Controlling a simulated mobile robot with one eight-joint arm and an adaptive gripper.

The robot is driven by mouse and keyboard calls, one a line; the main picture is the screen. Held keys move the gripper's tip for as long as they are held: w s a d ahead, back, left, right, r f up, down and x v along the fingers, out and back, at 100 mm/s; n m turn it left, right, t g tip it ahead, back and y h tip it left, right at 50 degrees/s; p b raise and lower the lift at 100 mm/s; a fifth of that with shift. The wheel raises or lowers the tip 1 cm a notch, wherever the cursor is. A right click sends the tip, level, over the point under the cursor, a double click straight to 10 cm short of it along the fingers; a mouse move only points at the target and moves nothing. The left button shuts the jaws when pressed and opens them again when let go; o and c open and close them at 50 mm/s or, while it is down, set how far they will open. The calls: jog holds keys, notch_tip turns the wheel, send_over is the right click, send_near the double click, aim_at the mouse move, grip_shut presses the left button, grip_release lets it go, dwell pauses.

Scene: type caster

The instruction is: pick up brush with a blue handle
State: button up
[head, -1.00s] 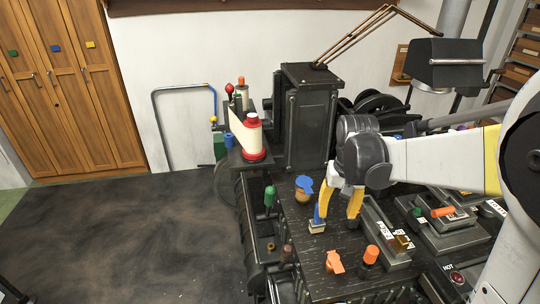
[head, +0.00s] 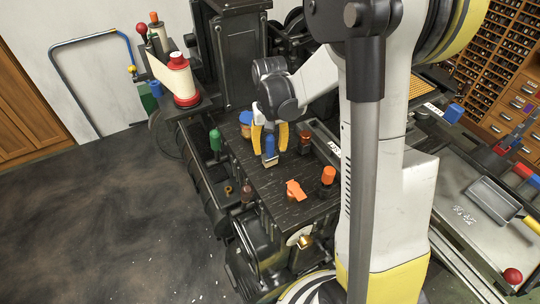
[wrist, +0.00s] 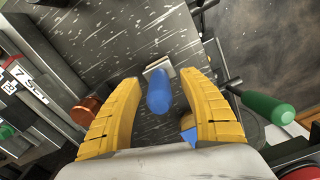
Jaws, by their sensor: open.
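The brush with a blue handle (head: 269,147) stands on the dark speckled tabletop (head: 262,184), its pale bristle end down. In the wrist view its blue handle (wrist: 158,92) points toward the camera, with the pale head (wrist: 158,66) beyond it. My gripper (head: 271,137) is open, with its yellow fingers on either side of the handle. In the wrist view gaps show between the handle and both fingers of my gripper (wrist: 160,81). I cannot tell the exact height of the fingertips along the handle.
Close by are a blue-topped jar (head: 245,122), a green handle (head: 215,141), an orange piece (head: 295,190) and an orange-topped item (head: 327,176). A copper-coloured item (wrist: 92,109) sits beside one finger. A red-and-cream spool (head: 182,80) stands at the back left.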

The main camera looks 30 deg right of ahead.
notch_tip(320, 180, down, 2)
jog(key=shift+f, duration=0.1)
grip_shut()
